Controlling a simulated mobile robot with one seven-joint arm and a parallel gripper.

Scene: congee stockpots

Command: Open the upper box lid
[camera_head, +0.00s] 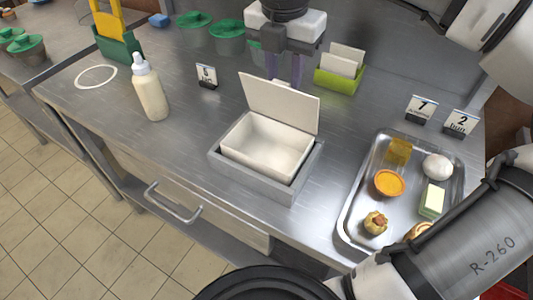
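The white box (262,167) sits in a grey holder (250,185) on the steel counter. Its white lid (280,104) stands up along the box's far edge, tilted slightly back, and the inside of the box shows empty. My gripper (284,80) points down just behind the raised lid. Its two fingers look spread, with a gap between them and nothing seen in it. The fingertips are partly hidden by the lid, so I cannot tell whether they touch it.
A metal tray (350,214) with food and a small orange bowl (389,183) lies to the right. A squeeze bottle (150,90) stands left. A green card holder (340,77) and numbered signs (207,76) stand behind. The counter between bottle and box is clear.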

